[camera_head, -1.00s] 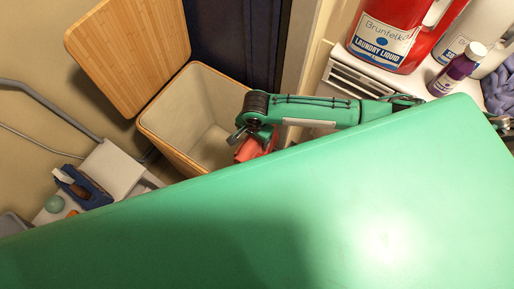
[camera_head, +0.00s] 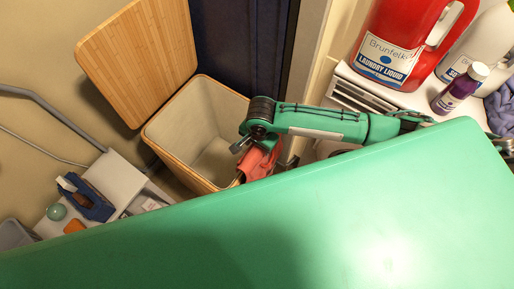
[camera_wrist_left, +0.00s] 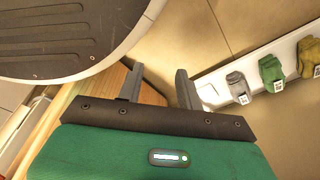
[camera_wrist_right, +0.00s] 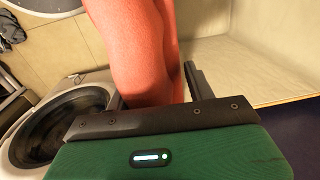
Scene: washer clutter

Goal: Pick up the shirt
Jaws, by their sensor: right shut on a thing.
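The shirt, a coral-red cloth (camera_head: 258,163), hangs from my right gripper (camera_head: 248,143) beside the right rim of the wooden hamper (camera_head: 165,135). In the right wrist view the shirt (camera_wrist_right: 140,50) fills the space between the fingers of my right gripper (camera_wrist_right: 155,88), which is shut on it. The cloth hides part of the fingers. My left gripper (camera_wrist_left: 160,88) shows in the left wrist view with its fingers apart and nothing between them. It is hidden in the head view.
The hamper's lid (camera_head: 138,60) stands open, and its cream interior (camera_head: 212,130) looks empty where visible. A red detergent jug (camera_head: 400,45) and a purple bottle (camera_head: 460,88) stand on a white surface at right. A round-doored washer (camera_wrist_right: 60,125) shows in the right wrist view.

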